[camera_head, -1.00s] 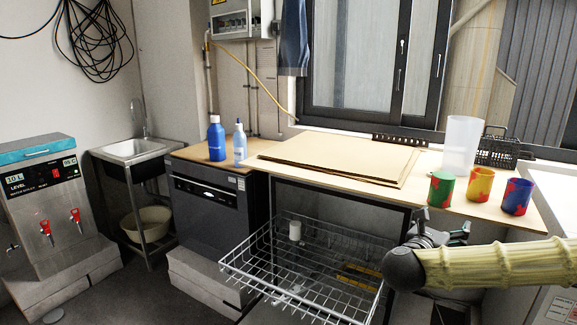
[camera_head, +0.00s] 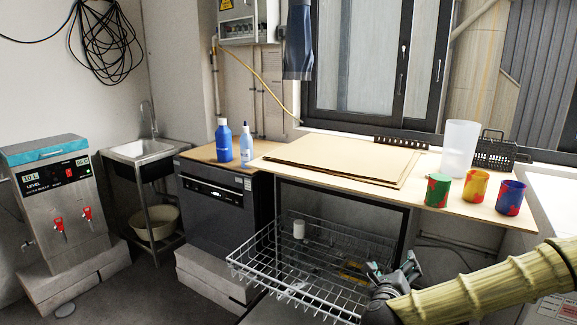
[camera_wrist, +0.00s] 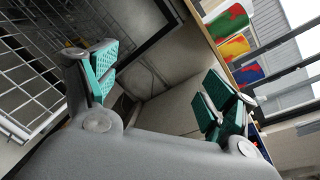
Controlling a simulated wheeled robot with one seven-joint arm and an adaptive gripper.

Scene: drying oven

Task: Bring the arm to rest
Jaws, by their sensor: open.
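My gripper (camera_head: 396,272) is at the lower right in the head view, beside the right end of the wire rack (camera_head: 290,282) and below the table's front edge. In the wrist view my gripper (camera_wrist: 160,85) shows its two green-padded fingers spread wide apart, with nothing between them. Behind the fingers are grey surfaces and a dark frame edge. The wire rack (camera_wrist: 30,75) shows at the left of the wrist view.
The wooden table (camera_head: 440,205) holds a flat cardboard sheet (camera_head: 345,160), green (camera_head: 437,190), yellow (camera_head: 474,186) and blue (camera_head: 509,197) cups and a clear cylinder (camera_head: 460,148). Bottles, a sink and a water boiler are at left.

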